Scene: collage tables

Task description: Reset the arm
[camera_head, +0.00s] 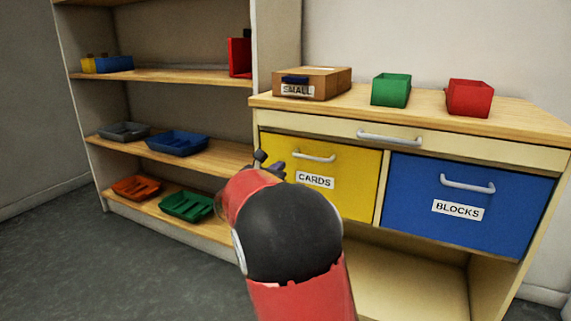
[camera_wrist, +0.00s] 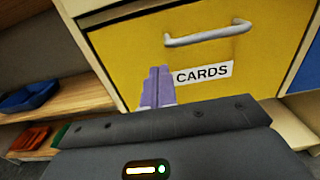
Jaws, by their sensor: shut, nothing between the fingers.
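My gripper (camera_head: 266,163) is at the end of my red and black arm, in front of the yellow drawer. In the wrist view my gripper (camera_wrist: 157,88) has its two purple-grey fingers together with nothing between them. The yellow drawer (camera_head: 350,192) is labelled CARDS and is shut. It fills much of the wrist view (camera_wrist: 130,55), with its silver handle (camera_wrist: 208,35) above and to the right of the fingers. My arm hides part of the cabinet's lower left.
The cabinet also has a shut blue BLOCKS drawer (camera_head: 465,190). A SMALL box (camera_head: 322,83), a green bin (camera_head: 391,90) and a red bin (camera_head: 469,98) stand on top. At left, a shelf unit (camera_head: 190,76) holds several trays. The floor (camera_head: 110,260) in front is clear.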

